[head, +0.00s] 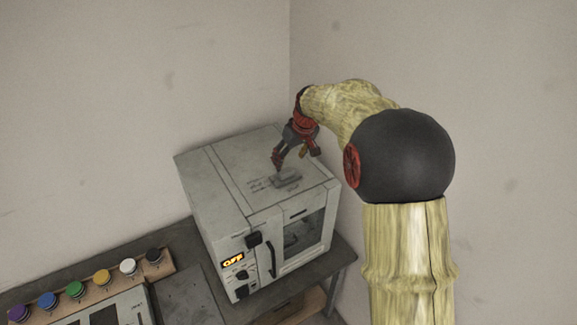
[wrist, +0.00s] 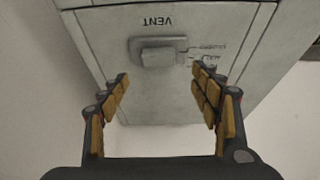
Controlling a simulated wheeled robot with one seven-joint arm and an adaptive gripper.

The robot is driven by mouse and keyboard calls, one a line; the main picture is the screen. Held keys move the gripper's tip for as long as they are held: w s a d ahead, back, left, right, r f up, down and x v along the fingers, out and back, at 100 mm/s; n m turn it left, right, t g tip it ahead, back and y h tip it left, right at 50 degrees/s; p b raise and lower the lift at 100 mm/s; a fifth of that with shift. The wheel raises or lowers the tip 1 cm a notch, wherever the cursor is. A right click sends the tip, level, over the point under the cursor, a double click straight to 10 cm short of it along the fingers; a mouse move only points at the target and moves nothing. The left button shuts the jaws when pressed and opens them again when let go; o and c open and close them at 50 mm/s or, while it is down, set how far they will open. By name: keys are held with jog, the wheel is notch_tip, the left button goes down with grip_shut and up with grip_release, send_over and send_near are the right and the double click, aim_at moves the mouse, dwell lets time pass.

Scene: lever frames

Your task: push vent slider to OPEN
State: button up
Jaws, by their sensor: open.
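The vent slider (head: 287,178) is a small grey block on a darker plate, on top of a white oven-like cabinet (head: 215,165). In the wrist view the slider knob (wrist: 158,56) lies below the word VENT, which appears upside down. Small position labels (wrist: 207,53) sit to its right, too small to read surely. My gripper (head: 279,163) is just above the cabinet top by the slider. In the wrist view my gripper (wrist: 161,77) has its fingers spread, with nothing between them; the knob appears beyond the fingertips. I cannot tell whether a finger touches it.
The cabinet front has a windowed door (head: 304,236), a dark handle and a display (head: 233,261) reading OFF. A row of coloured buttons (head: 75,289) lies at the lower left on the bench (head: 188,293). Walls stand close behind the cabinet.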

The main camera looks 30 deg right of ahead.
aim_at(286, 170)
jog(key=p+x, duration=0.1)
jog(key=x, duration=0.6)
jog(key=shift+w+d+f, duration=0.1)
jog(key=shift+w+f, duration=0.05)
jog(key=shift+f, duration=0.25)
